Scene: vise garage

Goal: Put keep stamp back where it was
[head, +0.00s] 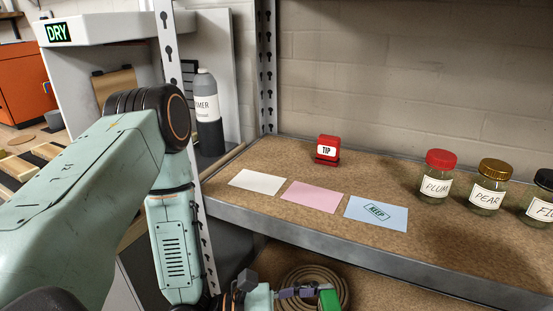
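My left arm comes in from the left and bends down in front of the shelf. Its gripper (300,292) is at the bottom edge, below and in front of the upper shelf's edge, partly cut off. A green block (328,299), which looks like the keep stamp, is at its fingertips and seems held; its label is not visible. A red stamp labelled TIP (327,150) stands upright on the shelf. A blue card (390,218) bears a green KEEP mark, beside a pink card (312,197) and a blank cream card (257,181). My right gripper is not in view.
The upper shelf (370,180) has a metal front edge and bare room around the TIP stamp. Jars labelled PLUM (436,184) and PEAR (488,194), and a black-lidded jar (540,210), stand at right. A perforated post (177,90) rises at left. A coil (313,276) lies below.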

